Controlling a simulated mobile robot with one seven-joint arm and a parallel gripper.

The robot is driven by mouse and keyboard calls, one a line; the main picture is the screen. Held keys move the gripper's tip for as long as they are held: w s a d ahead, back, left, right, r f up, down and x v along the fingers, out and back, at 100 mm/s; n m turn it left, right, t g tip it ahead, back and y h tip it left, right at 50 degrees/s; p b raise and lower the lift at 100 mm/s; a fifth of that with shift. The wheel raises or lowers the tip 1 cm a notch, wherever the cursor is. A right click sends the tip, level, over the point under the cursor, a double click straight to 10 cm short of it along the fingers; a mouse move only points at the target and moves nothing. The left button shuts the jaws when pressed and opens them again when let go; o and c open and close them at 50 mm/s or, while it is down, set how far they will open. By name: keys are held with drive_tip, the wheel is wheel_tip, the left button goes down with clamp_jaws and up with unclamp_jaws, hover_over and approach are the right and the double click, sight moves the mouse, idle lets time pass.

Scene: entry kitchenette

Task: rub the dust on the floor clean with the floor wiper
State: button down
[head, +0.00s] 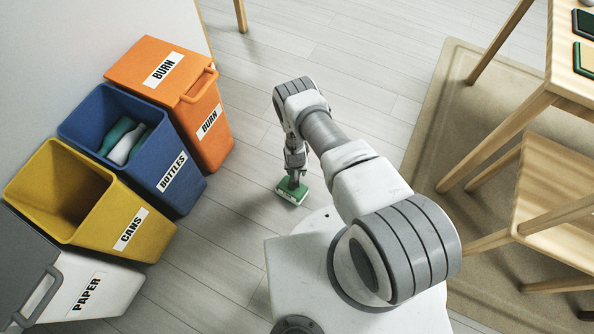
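The floor wiper (291,191) has a green block-shaped head with a pale lower edge. It is at the floor just in front of my base, right of the bins. My gripper (294,173) points down directly above it and appears shut on its short upper part. The fingers are small in this view. I cannot tell whether the wiper's underside touches the floor. I can make out no distinct dust on the visible floor (235,225); any dust under the wiper or behind my arm is hidden.
On the left stand an orange BURN bin (180,85), a blue BOTTLES bin (180,190) with bottles inside, a yellow CANS bin (120,205) and a white PAPER bin (100,290). On the right, a wooden table (565,60) and chair (555,190) stand on a beige rug (425,145).

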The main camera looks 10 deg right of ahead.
drive_tip(key=shift+w, duration=0.1)
drive_tip(key=shift+w+d+f, duration=0.15)
drive_tip(key=shift+w+d, duration=0.4)
drive_tip(key=shift+w, duration=0.05)
drive_tip(key=shift+s, duration=0.1)
drive_tip(key=shift+s+a, duration=0.1)
drive_tip(key=shift+s, duration=0.1)
drive_tip(key=shift+w, duration=0.1)
idle(0.3)
drive_tip(key=shift+w+d, duration=0.6)
drive_tip(key=shift+w, duration=0.15)
